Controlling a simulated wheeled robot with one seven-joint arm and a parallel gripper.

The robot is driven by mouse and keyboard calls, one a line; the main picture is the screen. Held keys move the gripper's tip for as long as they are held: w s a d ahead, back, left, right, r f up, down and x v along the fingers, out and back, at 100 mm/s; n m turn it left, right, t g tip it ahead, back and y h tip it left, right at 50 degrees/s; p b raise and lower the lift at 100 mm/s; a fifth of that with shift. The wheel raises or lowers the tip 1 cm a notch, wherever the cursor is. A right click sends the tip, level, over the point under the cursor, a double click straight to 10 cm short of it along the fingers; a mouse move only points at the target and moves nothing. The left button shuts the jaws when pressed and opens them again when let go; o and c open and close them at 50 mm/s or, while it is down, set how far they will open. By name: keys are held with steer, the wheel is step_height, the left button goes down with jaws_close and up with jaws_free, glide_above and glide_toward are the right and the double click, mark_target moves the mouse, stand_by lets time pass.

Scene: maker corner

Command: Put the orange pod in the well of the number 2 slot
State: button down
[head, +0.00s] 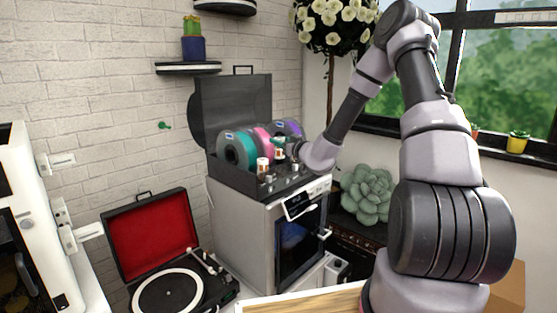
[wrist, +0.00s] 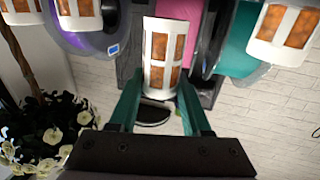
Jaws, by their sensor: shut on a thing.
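My gripper (wrist: 160,92) has its two green fingers shut on a white pod with orange panels (wrist: 163,50), seen in the middle of the wrist view. In the head view my gripper (head: 287,150) is over the open dark case on the grey cabinet, small and partly hidden by my wrist. Similar white pods with orange panels show at the top right (wrist: 286,26) and top left (wrist: 80,14) of the wrist view. One such pod (head: 263,165) stands at the case's front left in the head view. I cannot make out any slot number or the well.
Teal (head: 237,152), pink and purple spools stand in the case behind the gripper. The case's raised lid (head: 235,105) is at the back left. A red-lined record player (head: 150,240) is at lower left, and a succulent (head: 367,193) is to the right.

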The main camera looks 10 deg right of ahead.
mark_target(282, 156)
steer(key=shift+f, duration=2.7)
steer(key=shift+s+f, duration=0.1)
steer(key=shift+f, duration=0.1)
steer(key=c, duration=0.6)
jaws_free()
steer(key=shift+r, duration=0.15)
